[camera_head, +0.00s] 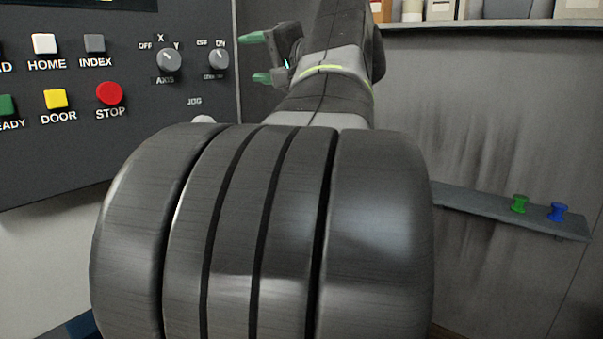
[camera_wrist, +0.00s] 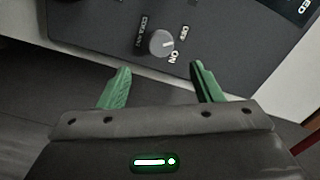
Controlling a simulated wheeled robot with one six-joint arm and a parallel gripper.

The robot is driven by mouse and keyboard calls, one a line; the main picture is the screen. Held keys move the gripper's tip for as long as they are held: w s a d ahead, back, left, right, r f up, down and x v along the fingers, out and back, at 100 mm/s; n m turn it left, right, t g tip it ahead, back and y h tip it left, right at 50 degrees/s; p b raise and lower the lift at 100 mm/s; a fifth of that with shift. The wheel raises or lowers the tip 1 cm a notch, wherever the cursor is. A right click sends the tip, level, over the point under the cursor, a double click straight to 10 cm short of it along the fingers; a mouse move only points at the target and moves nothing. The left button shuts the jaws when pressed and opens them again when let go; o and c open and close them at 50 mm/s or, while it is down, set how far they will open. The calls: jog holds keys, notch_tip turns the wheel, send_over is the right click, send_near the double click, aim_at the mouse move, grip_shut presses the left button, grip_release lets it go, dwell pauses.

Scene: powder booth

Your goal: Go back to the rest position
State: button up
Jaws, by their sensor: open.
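My gripper (camera_head: 257,58) has green fingertips and is open and empty. In the head view it is at the top centre, just right of the control panel (camera_head: 120,134) and close to the coolant-side knob (camera_head: 218,58). In the wrist view my gripper (camera_wrist: 160,84) has its two fingers spread apart, with the knob (camera_wrist: 162,43) beyond and between them, not touching. The knob's pointer is toward ON. My dark arm covers the middle of the head view and hides what lies behind it.
The panel also has an axis knob (camera_head: 169,60), a red STOP button (camera_head: 110,93), a yellow DOOR button (camera_head: 56,99) and a white HOME button (camera_head: 44,43). At right, a narrow ledge (camera_head: 480,205) holds a green peg (camera_head: 519,204) and a blue peg (camera_head: 558,211). A shelf (camera_head: 480,27) with containers is above.

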aim_at(222, 60)
jog(key=p+x, duration=0.1)
jog(key=x, duration=1)
jog(key=shift+r+p, duration=0.1)
jog(key=shift+p, duration=0.2)
jog(key=shift+w+r+m+p, duration=0.1)
jog(key=shift+r+m+p, duration=0.1)
jog(key=shift+m+p, duration=0.4)
jog(key=shift+s+d+r+m+p, duration=0.1)
jog(key=shift+s+d+m+p, duration=0.1)
jog(key=shift+m+p, duration=0.55)
jog(key=shift+w+a+m+p, duration=0.1)
jog(key=shift+m+p, duration=0.55)
jog(key=shift+p, duration=0.35)
jog(key=m+p, duration=0.4)
jog(key=p, duration=0.1)
jog(key=m+p, duration=0.5)
jog(key=p, duration=0.1)
jog(key=shift+p, duration=0.3)
jog(key=shift+m+p, duration=0.5)
jog(key=shift+m, duration=0.1)
jog(key=shift+f, duration=0.4)
